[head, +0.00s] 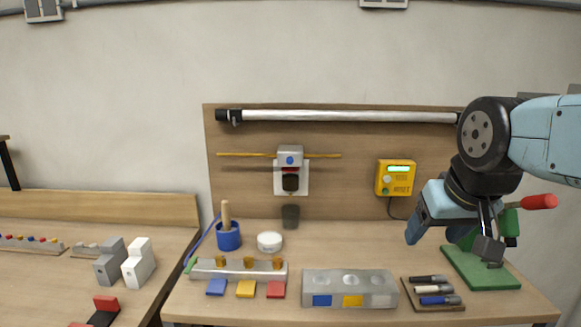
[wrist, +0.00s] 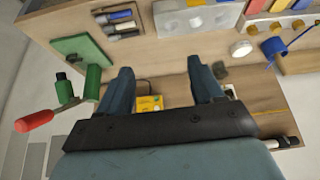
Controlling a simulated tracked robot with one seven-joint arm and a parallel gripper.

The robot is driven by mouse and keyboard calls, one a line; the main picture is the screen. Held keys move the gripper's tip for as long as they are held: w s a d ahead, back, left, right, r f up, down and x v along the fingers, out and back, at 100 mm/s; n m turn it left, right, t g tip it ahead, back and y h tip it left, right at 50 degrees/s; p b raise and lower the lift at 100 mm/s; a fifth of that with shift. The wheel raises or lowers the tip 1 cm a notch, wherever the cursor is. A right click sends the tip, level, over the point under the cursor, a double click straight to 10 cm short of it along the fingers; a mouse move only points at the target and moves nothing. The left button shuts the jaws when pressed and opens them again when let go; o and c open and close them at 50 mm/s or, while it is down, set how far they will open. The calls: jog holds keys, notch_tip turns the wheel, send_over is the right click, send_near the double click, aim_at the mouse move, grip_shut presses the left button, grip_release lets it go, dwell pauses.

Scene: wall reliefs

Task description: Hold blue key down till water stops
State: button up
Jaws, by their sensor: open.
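A blue key (head: 216,287) lies at the left in front of a pale bar with several brass-coloured fittings (head: 238,270), beside a yellow key (head: 246,289) and a red key (head: 276,289). In the wrist view the blue key (wrist: 299,3) is cut by the top edge. No running water can be made out. My gripper (head: 447,238) is at the right of the bench, well away from the blue key. In the wrist view its fingers (wrist: 163,82) are spread with nothing between them.
A grey block with coloured squares (head: 350,289) and a tray of markers (head: 432,292) stand at the front. A green board (head: 480,268) with a red-handled device (head: 538,202) is near my gripper. A blue cup (head: 228,236) and white round tub (head: 269,242) stand behind the bar.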

grip_shut()
dwell(0.4)
dwell(0.8)
